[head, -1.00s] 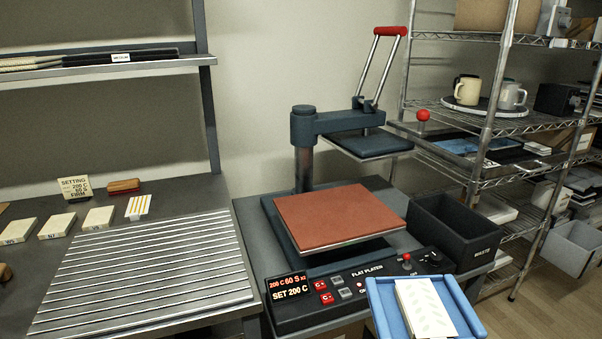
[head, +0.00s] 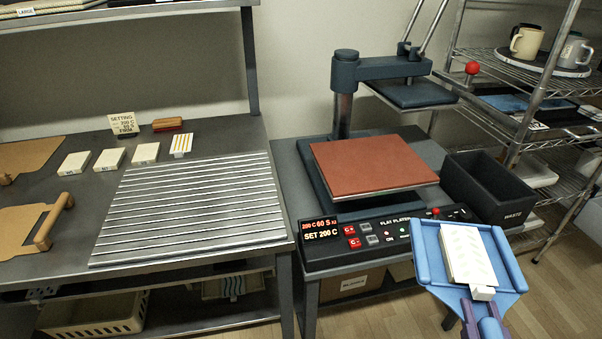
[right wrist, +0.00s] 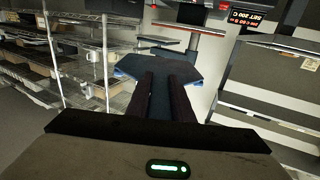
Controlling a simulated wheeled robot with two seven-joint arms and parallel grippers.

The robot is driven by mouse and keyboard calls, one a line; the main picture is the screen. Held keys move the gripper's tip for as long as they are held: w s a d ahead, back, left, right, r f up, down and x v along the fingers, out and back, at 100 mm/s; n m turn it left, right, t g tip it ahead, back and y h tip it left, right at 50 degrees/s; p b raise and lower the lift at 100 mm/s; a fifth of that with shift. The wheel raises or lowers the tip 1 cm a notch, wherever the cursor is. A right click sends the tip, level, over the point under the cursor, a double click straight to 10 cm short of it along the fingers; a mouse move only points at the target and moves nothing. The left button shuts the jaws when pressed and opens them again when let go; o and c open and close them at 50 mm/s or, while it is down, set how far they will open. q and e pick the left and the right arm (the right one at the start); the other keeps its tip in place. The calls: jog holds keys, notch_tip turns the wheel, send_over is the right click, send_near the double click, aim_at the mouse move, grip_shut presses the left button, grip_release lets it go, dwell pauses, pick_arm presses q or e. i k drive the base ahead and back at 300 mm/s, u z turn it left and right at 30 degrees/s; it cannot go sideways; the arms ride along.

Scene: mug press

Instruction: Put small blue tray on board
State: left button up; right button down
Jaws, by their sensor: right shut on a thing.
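The small blue tray (head: 425,262) is at the lower right of the head view, held in the air in front of the heat press. A white patterned block or stack (head: 468,252) lies on it. My right gripper (head: 484,310) is shut on the tray's near end, and the tray looks roughly level. In the right wrist view my right gripper's dark fingers (right wrist: 165,95) reach to the tray's shadowed underside (right wrist: 158,66). A grey ribbed board (head: 190,208) lies flat and empty on the left bench. My left gripper is out of view.
The heat press with its red platen (head: 372,162) stands between board and shelf. A black waste bin (head: 488,188) is on its right. Several pale blocks (head: 109,158) and a small sign (head: 123,123) stand behind the board. Tan wooden pieces (head: 28,226) lie at far left.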

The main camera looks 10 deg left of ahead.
aim_at(193, 202)
jog(key=z, duration=1.45)
jog(key=k, duration=1)
jog(key=u, duration=2.6)
jog(key=i, duration=0.5)
jog(key=u, duration=0.05)
